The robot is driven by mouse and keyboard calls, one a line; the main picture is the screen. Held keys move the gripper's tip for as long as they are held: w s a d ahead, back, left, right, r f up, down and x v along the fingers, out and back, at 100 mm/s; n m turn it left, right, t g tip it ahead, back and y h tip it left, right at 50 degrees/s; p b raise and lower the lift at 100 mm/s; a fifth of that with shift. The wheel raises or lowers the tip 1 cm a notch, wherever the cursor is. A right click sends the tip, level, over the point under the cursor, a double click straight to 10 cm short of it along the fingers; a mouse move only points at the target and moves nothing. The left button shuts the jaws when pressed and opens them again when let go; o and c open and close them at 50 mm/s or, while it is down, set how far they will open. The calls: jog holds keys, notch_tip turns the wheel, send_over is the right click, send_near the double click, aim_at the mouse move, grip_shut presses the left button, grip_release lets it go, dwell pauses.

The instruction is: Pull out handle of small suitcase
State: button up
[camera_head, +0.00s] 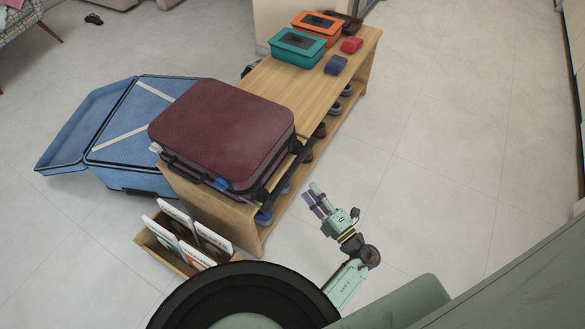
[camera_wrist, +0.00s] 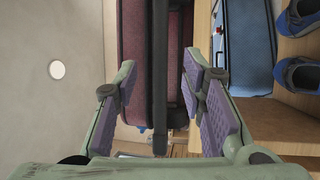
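The small maroon suitcase (camera_head: 222,130) lies flat on the wooden bench. A dark handle bar (camera_head: 289,172) runs along its right side, standing slightly off the shell. My gripper (camera_head: 314,199) is to the right of the bar, beside the bench edge. In the wrist view the maroon suitcase (camera_wrist: 134,60) is behind the long dark handle bar (camera_wrist: 159,95). The bar shows between the two spread purple-padded fingers of my gripper (camera_wrist: 160,75). The fingers are open and do not appear to touch the bar. The depth gap between fingertips and bar is hard to tell.
The wooden bench (camera_head: 267,88) carries teal (camera_head: 298,47) and orange (camera_head: 318,24) boxes at its far end. Shoes (camera_wrist: 300,72) sit on its shelves. An open blue suitcase (camera_head: 135,110) lies left. A wooden crate (camera_head: 160,254) stands in front. Floor right is clear.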

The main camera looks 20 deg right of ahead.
aim_at(292, 169)
jog(key=x, duration=1)
jog(key=shift+w+a+r, duration=0.1)
jog(key=shift+w+a, duration=0.1)
jog(key=shift+w, duration=0.1)
grip_shut()
dwell(0.5)
